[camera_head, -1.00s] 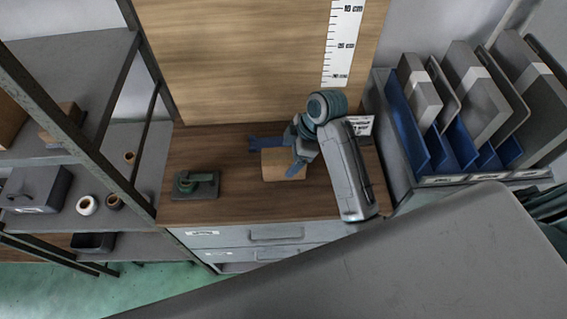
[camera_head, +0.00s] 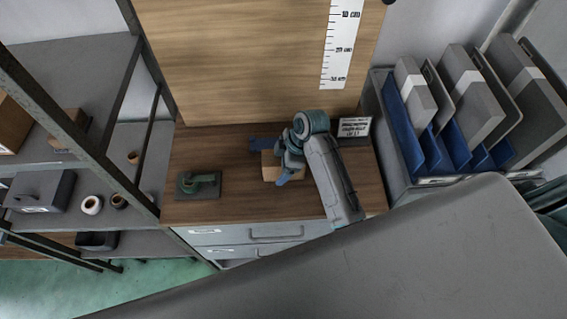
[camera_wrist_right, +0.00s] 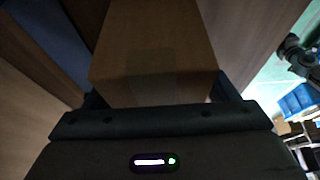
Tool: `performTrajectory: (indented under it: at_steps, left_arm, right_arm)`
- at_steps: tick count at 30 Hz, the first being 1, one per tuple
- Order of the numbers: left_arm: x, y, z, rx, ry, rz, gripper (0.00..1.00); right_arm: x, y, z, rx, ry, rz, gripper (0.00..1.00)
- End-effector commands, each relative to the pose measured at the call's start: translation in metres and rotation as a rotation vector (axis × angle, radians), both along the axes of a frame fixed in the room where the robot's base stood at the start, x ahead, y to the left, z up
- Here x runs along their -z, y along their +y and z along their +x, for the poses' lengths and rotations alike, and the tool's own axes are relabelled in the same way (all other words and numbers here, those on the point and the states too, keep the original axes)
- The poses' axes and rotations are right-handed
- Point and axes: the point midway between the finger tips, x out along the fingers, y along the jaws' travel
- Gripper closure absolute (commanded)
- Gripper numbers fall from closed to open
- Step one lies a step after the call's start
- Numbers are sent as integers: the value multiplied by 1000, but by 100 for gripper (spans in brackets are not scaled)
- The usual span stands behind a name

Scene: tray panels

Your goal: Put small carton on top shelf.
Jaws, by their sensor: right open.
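The small carton (camera_head: 268,172) is a brown box on the wooden top of the drawer cabinet, partly hidden by my right gripper. My right gripper (camera_head: 275,161) is over it, with one blue finger on its far side and one on its near side. In the right wrist view the carton (camera_wrist_right: 155,50) lies between the open fingers, close to the palm. Whether a finger touches it cannot be told. The top shelf (camera_head: 75,60) of the rack at the left shows a bare grey surface. My left gripper is not in view.
A dark block with a green handle (camera_head: 198,185) sits left of the carton. A small sign (camera_head: 354,127) stands behind my right arm. A file rack (camera_head: 400,175) is at the right. Lower rack shelves hold boxes, a grey case (camera_head: 40,190) and rolls.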

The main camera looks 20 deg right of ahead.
Motion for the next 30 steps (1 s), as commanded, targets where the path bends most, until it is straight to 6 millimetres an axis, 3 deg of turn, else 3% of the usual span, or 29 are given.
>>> performTrajectory:
  at_steps: [6,12,15,30]
  left_arm:
    - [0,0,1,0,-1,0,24]
    - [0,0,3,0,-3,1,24]
    - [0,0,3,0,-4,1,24]
    - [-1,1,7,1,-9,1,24]
  right_arm:
    - [3,0,0,0,0,0,22]
    - [3,0,0,0,0,0,61]
    - [2,0,0,0,-1,0,75]
    - [-8,-1,6,3,-2,-1,75]
